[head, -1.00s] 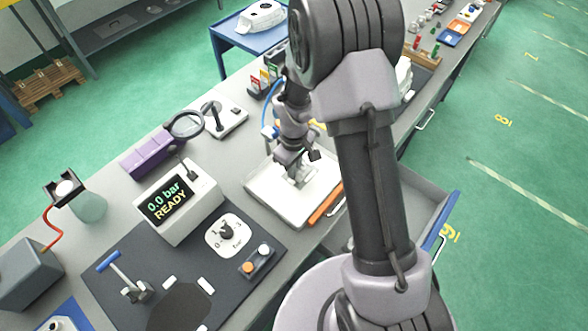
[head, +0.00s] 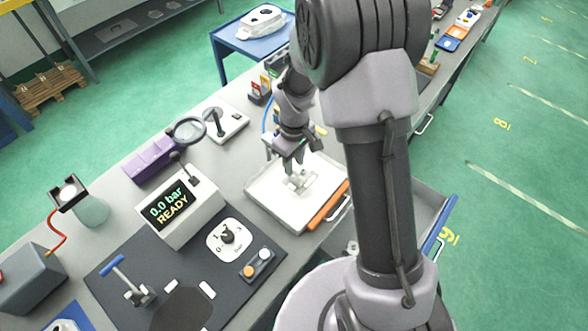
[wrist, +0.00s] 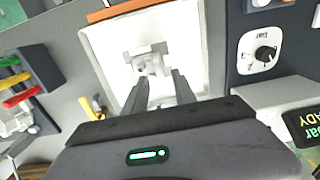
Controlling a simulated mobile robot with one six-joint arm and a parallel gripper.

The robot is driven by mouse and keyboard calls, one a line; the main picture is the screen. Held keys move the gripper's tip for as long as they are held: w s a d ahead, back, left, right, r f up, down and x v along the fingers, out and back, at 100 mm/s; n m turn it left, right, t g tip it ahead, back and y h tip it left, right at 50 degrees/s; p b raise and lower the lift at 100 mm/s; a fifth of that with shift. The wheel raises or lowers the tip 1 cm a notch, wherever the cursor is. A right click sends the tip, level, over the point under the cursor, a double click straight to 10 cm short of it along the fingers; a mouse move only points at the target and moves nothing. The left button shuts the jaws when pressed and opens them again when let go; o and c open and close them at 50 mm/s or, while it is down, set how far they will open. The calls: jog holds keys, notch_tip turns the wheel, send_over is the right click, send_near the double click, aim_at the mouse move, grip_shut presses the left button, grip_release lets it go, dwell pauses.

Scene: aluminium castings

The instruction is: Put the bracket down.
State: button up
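The bracket (wrist: 150,62), a pale grey casting with a raised middle, is in the white tray (wrist: 188,40) in the wrist view. In the head view the bracket (head: 303,183) shows small within the tray (head: 268,200), partly hidden by my fingers. My gripper (wrist: 160,78) has its two fingers apart, with a gap between the tips. The tips are over the near side of the bracket, and the bracket shows beyond them. I see no finger closed on it. My gripper (head: 293,172) points down over the tray in the head view.
An orange bar (head: 328,206) runs along the tray's right edge. The display box (head: 180,212) reading 0.0 bar READY and a dial plate (head: 227,239) stand to the left. A magnifier (head: 188,131) and a purple block (head: 151,160) lie behind.

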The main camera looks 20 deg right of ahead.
jog(key=s+r+m+t+p, duration=0.1)
jog(key=s+r+m+t, duration=0.2)
jog(key=r, duration=1.4)
jog(key=s+a+r+m+t+y, duration=0.1)
jog(key=s+r+m, duration=0.3)
jog(key=s, duration=0.4)
jog(key=s+a+r+m+t+y, duration=0.1)
jog(key=s+a+r+m, duration=0.2)
jog(key=s+r, duration=0.3)
jog(key=s+m, duration=0.1)
jog(key=s, duration=0.2)
jog(key=shift+s+r+t, duration=0.15)
jog(key=shift+r+t, duration=0.2)
jog(key=shift+t, duration=0.05)
